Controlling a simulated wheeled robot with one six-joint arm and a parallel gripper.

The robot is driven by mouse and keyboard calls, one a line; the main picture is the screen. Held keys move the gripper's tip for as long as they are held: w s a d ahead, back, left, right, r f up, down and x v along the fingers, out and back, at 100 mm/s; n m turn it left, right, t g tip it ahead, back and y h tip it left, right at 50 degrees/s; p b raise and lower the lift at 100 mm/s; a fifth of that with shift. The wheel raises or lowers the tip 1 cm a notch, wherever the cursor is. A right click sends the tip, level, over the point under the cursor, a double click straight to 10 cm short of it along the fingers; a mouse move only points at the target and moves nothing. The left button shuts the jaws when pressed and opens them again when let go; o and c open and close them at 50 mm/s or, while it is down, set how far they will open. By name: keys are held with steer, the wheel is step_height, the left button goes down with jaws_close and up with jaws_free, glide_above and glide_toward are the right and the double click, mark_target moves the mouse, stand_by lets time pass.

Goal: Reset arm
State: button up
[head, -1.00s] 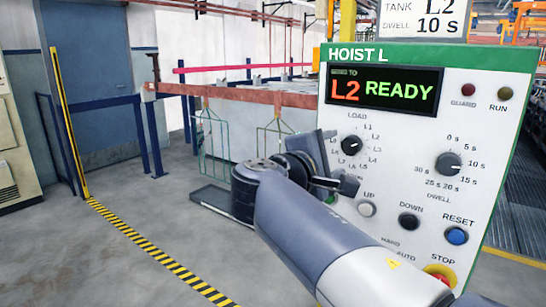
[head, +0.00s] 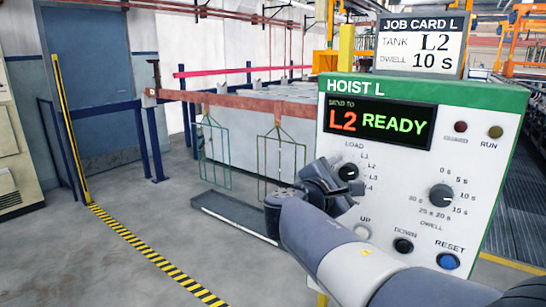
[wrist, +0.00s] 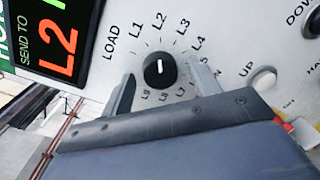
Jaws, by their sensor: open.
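My gripper (wrist: 163,90) is in front of the HOIST L panel (head: 300,130). In the wrist view its two fingers stand open on either side of the black LOAD knob (wrist: 160,70), with nothing held. I cannot tell whether the fingers touch the panel. The LOAD knob also shows in the head view (head: 348,172), and its white mark points toward L2. The display (head: 379,124) reads "L2 READY". My forearm crosses the lower part of the panel and hides some of it.
The UP button (wrist: 264,79) is right of my gripper in the wrist view. The DWELL knob (head: 441,195), DOWN button (head: 403,245) and blue RESET button (head: 448,261) are on the panel. A job card (head: 422,47) above reads L2, 10 s. Wire racks (head: 281,155) hang behind at left.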

steer(key=n+p, duration=0.3)
steer(key=p, duration=0.1)
steer(key=n+p, duration=0.3)
steer(key=p, duration=0.1)
steer(key=shift+r+n+h, duration=0.2)
steer(key=shift+n+h, duration=0.1)
steer(key=b+v, duration=0.1)
steer(key=v, duration=0.7)
steer(key=shift+s+a+f, duration=0.15)
steer(key=shift+f, duration=0.15)
